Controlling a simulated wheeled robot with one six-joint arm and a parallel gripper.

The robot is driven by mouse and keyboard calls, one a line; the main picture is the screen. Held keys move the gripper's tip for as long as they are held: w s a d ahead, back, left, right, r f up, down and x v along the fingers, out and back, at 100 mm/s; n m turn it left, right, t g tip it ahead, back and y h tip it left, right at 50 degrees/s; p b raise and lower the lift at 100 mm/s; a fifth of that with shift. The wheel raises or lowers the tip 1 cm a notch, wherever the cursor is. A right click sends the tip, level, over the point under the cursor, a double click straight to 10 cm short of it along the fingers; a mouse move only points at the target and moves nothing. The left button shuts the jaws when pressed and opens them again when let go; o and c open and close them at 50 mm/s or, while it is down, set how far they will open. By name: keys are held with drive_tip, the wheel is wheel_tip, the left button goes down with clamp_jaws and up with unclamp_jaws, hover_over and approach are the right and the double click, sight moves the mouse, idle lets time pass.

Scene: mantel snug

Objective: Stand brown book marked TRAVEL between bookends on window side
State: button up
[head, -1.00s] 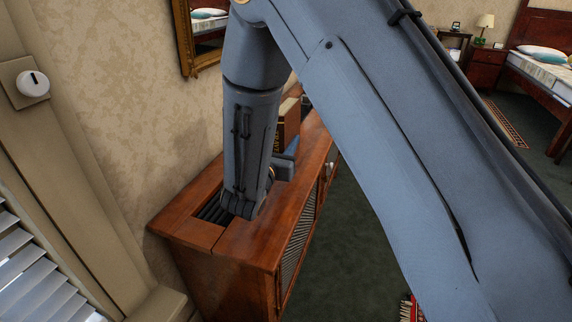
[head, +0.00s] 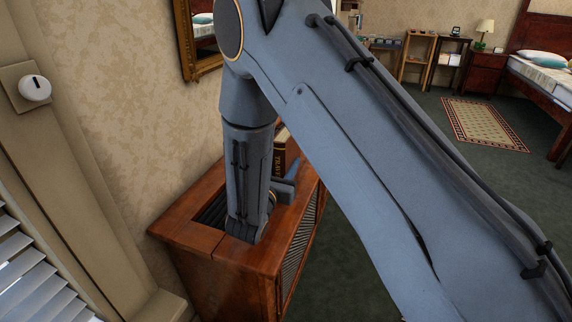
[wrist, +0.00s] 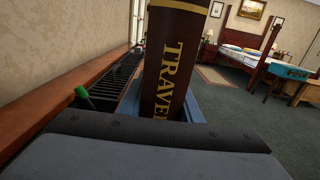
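The brown book marked TRAVEL (wrist: 175,60) stands upright in the wrist view, its spine with gold letters facing the camera. Its top is cut off by the picture edge. Blue finger parts of my gripper (wrist: 165,110) show on both sides of its lower part, and the gripper looks shut on it. In the head view the book (head: 283,155) shows partly behind my forearm, over the wooden cabinet (head: 262,255). My gripper (head: 284,188) is mostly hidden there. I cannot tell whether the book's foot touches the cabinet top. No bookends can be made out.
The cabinet top has a dark slatted grille (head: 212,212). A green-tipped dark part (wrist: 82,92) stands beside it. The wall with a gilt mirror (head: 202,40) is close on the left, with the window blind (head: 30,275) in front. Open carpet (head: 350,270) lies right of the cabinet.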

drive_tip(key=o, duration=0.4)
